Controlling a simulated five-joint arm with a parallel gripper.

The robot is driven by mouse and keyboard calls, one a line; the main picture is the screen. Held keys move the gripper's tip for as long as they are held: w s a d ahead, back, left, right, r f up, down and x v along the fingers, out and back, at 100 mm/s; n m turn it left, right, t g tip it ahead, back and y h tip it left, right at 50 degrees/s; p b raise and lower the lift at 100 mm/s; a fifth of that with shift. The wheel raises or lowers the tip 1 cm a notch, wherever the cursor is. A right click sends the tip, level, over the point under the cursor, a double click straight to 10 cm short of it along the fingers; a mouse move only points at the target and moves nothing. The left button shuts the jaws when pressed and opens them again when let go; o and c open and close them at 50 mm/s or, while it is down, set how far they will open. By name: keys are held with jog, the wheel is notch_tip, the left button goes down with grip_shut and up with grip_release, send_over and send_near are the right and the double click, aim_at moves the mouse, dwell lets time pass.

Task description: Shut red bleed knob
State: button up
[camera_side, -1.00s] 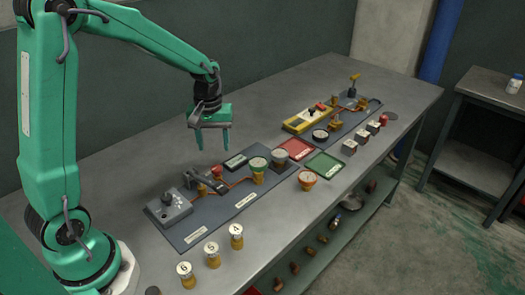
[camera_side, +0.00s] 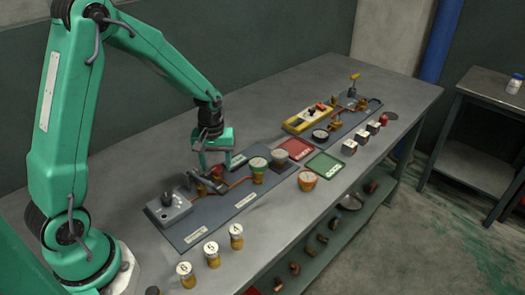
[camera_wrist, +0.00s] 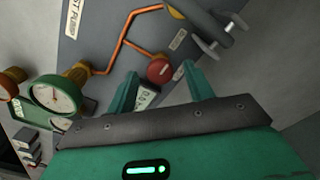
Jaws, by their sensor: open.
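The red bleed knob (camera_wrist: 160,68) is a round red cap at a copper pipe joint, in the upper middle of the wrist view. In the side view the red knob (camera_side: 217,171) shows small, low on the near dark panel (camera_side: 222,208), partly behind a finger. My gripper (camera_side: 215,163) is open and points down over it. In the wrist view the fingers of my gripper (camera_wrist: 158,72) stand on either side of the knob, with nothing held. I cannot tell whether they touch it or how far the knob is turned.
A grey pump box (camera_side: 170,208) stands left of the knob and a round gauge (camera_side: 258,163) to its right; the gauge (camera_wrist: 55,97) shows close by in the wrist view. Red (camera_side: 293,148) and green (camera_side: 325,164) trays lie further right. Numbered cans (camera_side: 212,254) line the front edge.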

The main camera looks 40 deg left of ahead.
jog(key=shift+f, duration=0.25)
jog(key=c, duration=1)
jog(key=shift+o, duration=0.2)
